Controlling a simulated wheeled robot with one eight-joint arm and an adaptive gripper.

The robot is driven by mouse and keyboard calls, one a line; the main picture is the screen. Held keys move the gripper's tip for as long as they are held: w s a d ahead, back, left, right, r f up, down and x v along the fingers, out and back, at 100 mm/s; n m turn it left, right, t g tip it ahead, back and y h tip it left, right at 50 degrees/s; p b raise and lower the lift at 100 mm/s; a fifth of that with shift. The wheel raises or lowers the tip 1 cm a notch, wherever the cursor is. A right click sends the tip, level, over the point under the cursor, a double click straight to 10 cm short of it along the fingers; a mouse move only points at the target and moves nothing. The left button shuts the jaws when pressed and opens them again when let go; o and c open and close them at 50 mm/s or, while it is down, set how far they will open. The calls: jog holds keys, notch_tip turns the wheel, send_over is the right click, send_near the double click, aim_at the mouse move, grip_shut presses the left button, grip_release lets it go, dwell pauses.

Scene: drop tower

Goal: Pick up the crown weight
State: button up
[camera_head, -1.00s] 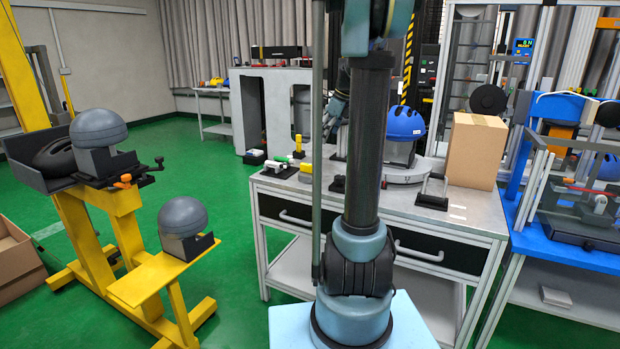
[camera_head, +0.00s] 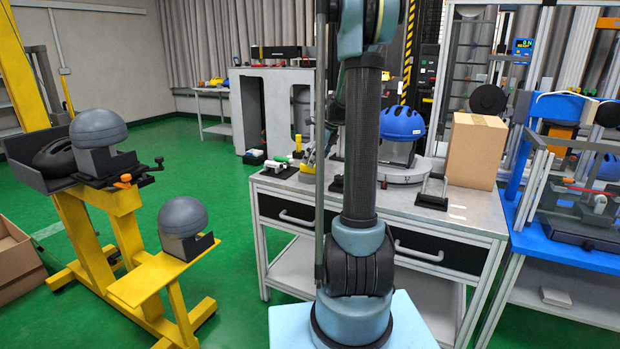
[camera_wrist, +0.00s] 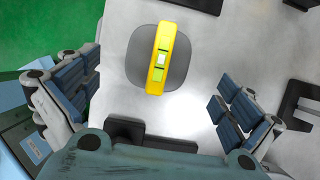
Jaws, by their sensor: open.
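In the wrist view a grey rounded block (camera_wrist: 136,62) lies on the bench with a yellow bar-shaped spirit level (camera_wrist: 161,45) across it. No label shows, so I cannot tell for sure that the crown weight is this grey block. My gripper (camera_wrist: 156,84) is open and empty, with blue-padded fingers to the left and right of the block, apart from it.
The metal bench (camera_head: 460,217) carries a blue helmet (camera_head: 403,123) on a grey headform and a cardboard box (camera_head: 475,150). A dark bracket (camera_wrist: 150,136) lies near my gripper. Grey domed headforms (camera_head: 183,217) stand on a yellow frame at left. Green floor lies between.

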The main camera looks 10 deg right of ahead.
aim_at(310, 173)
jog(key=shift+x, duration=2.7)
jog(key=shift+a, duration=0.15)
jog(key=c, duration=2)
